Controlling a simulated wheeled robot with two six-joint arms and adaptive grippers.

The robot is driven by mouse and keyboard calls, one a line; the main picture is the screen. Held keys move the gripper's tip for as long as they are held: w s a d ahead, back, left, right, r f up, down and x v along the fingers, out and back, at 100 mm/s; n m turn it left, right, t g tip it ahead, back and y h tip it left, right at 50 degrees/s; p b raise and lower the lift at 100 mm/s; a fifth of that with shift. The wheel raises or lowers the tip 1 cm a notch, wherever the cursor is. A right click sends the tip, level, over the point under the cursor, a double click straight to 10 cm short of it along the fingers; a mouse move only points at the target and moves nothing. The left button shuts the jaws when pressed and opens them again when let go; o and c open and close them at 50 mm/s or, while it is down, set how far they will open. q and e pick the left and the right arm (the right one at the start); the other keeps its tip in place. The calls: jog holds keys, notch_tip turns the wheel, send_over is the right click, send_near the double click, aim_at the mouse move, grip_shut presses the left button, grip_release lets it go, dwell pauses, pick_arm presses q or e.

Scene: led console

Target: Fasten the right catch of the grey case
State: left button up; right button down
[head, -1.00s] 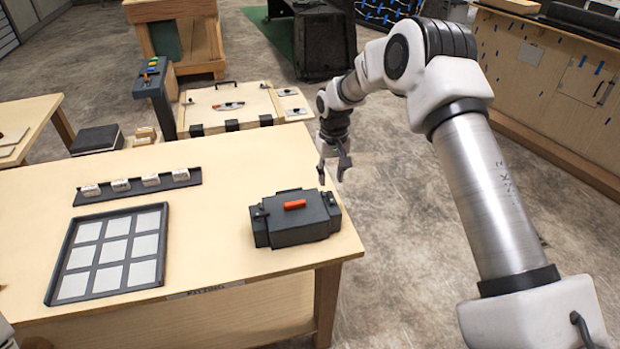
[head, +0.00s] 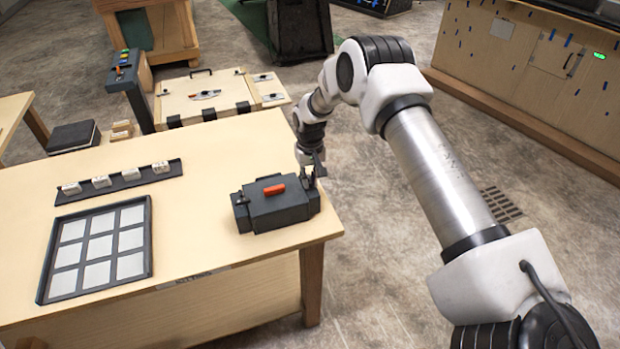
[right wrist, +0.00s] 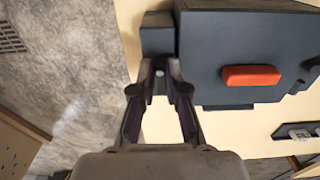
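The grey case (head: 277,208) with an orange-red block on its lid stands near the right end of the table. In the right wrist view the case (right wrist: 215,50) fills the upper right. Its right catch is at the end by my right gripper (head: 312,170), largely hidden by the fingers. In the right wrist view the fingertips of my right gripper (right wrist: 160,72) are close together at that end, with a small dark part between or behind them. Whether they grip it I cannot tell. The other catch (right wrist: 307,75) shows at the case's far end. My left gripper is out of view.
A dark tray with pale square tiles (head: 55,245) and a dark rack with several white blocks (head: 138,182) lie left on the table (head: 200,215). A wooden panel board (head: 210,105) stands behind. The table's right edge is close to the case.

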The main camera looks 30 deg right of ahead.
jog(key=shift+f, duration=0.1)
jog(key=shift+f+n+b, duration=0.1)
jog(key=shift+n+b, duration=1.15)
jog(key=shift+n, duration=0.25)
jog(key=n+b, duration=0.2)
jog(key=n, duration=0.2)
jog(key=n+b, duration=0.1)
jog(key=n, duration=0.4)
jog(key=shift+n+b, duration=0.4)
jog(key=n+b, duration=0.1)
jog(key=n, duration=0.4)
jog(key=c, duration=1.4)
grip_release()
jog(key=shift+o, duration=1.1)
jog(key=shift+w+a, duration=0.1)
jog(key=shift+w, duration=0.05)
